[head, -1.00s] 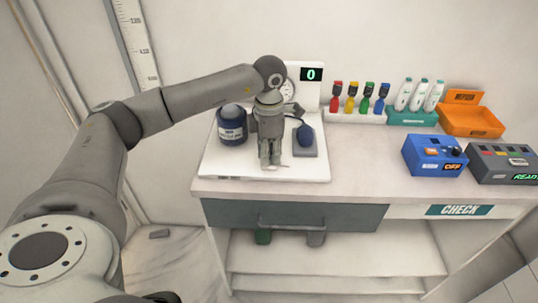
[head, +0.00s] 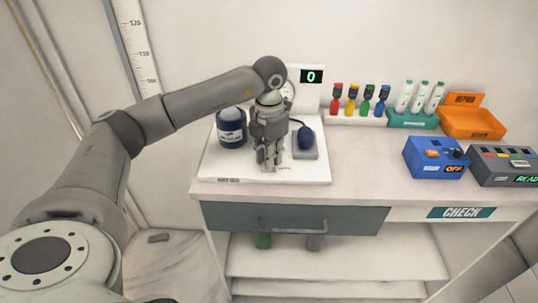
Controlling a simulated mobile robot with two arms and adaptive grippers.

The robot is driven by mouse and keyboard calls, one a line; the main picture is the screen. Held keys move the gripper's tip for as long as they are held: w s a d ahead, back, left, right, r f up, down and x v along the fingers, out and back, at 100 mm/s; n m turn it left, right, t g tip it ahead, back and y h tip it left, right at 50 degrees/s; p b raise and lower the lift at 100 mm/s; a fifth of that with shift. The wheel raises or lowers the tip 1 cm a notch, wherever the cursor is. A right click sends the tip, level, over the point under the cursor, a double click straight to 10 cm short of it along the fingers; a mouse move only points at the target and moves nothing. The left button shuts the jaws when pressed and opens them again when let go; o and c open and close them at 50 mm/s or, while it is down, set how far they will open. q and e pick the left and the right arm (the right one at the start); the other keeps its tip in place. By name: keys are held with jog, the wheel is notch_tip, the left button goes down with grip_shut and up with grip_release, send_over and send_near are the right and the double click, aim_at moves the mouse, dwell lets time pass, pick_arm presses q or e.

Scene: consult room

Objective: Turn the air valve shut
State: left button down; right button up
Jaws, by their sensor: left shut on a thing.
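My left gripper (head: 269,160) points straight down over the front part of a white board (head: 225,167) on the counter. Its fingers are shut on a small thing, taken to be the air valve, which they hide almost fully. A dark blue squeeze bulb (head: 305,137) lies on a grey pad (head: 306,153) just right of the gripper. A rolled navy cuff (head: 231,127) stands to the left. A round gauge (head: 288,91) is partly hidden behind my wrist. A display (head: 311,76) behind it reads 0. My right gripper is not in view.
Several coloured bottles (head: 352,100) and a teal holder with white devices (head: 413,120) line the back. An orange bin (head: 470,122), a blue box (head: 435,158) and a grey box (head: 503,165) stand at right. The counter's middle (head: 365,165) is clear.

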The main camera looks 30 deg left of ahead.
pick_arm(q)
jog(key=shift+r, duration=0.1)
jog(key=c, duration=1.3)
grip_release()
notch_tip(320, 180, up, 12)
jog(key=shift+f, duration=0.1)
